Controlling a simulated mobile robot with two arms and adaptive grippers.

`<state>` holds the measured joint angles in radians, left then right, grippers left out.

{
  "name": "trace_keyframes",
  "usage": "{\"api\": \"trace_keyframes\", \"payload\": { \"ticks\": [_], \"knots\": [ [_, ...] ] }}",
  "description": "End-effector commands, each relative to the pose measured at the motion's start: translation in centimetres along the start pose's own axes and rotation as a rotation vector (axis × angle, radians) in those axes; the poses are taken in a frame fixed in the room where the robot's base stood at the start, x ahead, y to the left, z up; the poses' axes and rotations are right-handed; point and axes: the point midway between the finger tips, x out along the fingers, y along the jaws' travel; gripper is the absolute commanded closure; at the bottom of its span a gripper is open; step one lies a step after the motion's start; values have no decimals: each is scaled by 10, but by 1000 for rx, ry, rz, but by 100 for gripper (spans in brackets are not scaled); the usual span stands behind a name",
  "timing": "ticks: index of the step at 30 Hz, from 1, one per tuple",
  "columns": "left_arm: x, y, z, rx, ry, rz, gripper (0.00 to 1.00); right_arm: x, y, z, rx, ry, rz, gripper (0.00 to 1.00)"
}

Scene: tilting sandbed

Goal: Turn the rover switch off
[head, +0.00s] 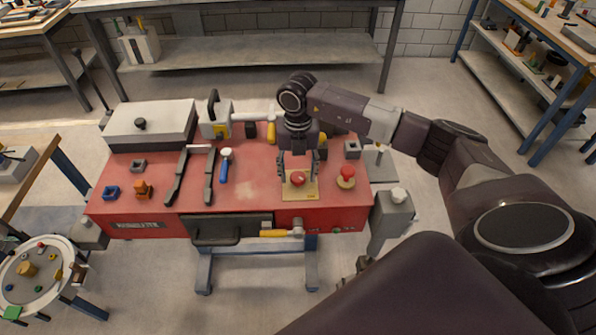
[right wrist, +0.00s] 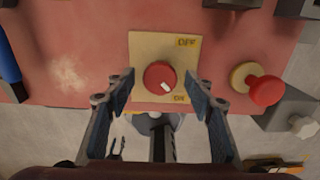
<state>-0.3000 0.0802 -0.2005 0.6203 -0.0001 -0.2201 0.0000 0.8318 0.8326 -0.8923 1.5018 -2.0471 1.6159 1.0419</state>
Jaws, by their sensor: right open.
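The switch is a round red knob (head: 298,179) on a tan plate (head: 299,195) at the front of the red bench, right of its middle. In the right wrist view, the knob (right wrist: 160,77) has a white mark pointing to the lower right, towards the "ON" label (right wrist: 180,98). The "OFF" label (right wrist: 187,42) is at the plate's upper right. My right gripper (head: 299,170) points down over the plate, open, with one finger on either side of the knob. In the right wrist view, the fingers (right wrist: 163,88) stand apart from the knob. My left gripper is not in view.
A red mushroom button (head: 346,174) stands just right of the plate. A yellow-handled tool (head: 280,233) is at the bench's front edge. The bare red top (head: 255,180) between is clear.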

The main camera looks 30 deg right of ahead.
Motion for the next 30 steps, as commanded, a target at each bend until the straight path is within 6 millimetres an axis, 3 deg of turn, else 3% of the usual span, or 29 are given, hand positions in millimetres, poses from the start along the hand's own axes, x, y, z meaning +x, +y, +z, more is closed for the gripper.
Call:
{"api": "trace_keyframes", "payload": {
  "ticks": [3,14,23,30],
  "knots": [
    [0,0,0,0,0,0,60,0,0,0,0,0,0,52],
    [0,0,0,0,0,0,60,0,0,0,0,0,1,92],
    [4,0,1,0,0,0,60,1,0,0,-32,-1,1,93],
    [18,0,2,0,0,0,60,2,0,1,-161,-3,1,93]
  ]
}}
